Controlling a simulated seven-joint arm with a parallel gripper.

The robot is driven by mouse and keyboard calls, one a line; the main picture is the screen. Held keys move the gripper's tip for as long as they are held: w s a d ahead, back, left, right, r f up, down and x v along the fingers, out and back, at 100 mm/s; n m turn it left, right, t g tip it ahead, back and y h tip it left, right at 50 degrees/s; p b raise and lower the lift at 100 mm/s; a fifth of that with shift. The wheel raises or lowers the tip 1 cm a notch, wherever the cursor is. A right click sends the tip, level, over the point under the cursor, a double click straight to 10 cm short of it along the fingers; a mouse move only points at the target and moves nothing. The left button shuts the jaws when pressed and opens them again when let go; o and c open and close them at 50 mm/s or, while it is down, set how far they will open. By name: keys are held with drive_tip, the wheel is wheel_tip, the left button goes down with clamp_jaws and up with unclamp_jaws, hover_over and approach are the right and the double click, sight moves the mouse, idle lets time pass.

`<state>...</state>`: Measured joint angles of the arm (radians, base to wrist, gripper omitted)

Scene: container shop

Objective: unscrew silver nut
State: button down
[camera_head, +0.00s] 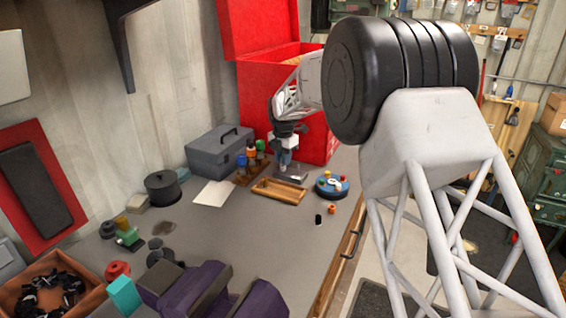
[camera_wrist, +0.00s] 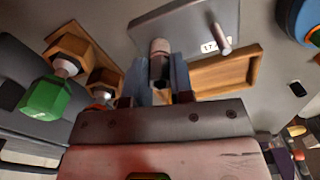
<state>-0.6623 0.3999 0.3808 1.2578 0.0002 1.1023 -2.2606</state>
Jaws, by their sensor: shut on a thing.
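My gripper (camera_wrist: 161,72) is shut on a small grey piece, the silver nut (camera_wrist: 159,69), mostly hidden between the fingers in the wrist view. A short round post (camera_wrist: 159,46) shows just beyond the fingertips, in line with the nut. It stands at a grey metal plate (camera_wrist: 184,25), which carries a second bare post (camera_wrist: 221,38) and a white number label. I cannot tell how far the nut sits on its post. In the head view my gripper (camera_head: 286,160) points down over the plate (camera_head: 292,175) on the bench.
A shallow wooden tray (camera_head: 278,191) lies in front of the plate. A blue round stand (camera_head: 332,187) with small coloured pieces is to its right. A red toolbox (camera_head: 300,110) stands behind.

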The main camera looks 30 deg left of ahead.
drive_tip(key=shift+n, duration=0.9)
drive_tip(key=c, duration=0.9)
unclamp_jaws()
drive_tip(key=c, duration=0.3)
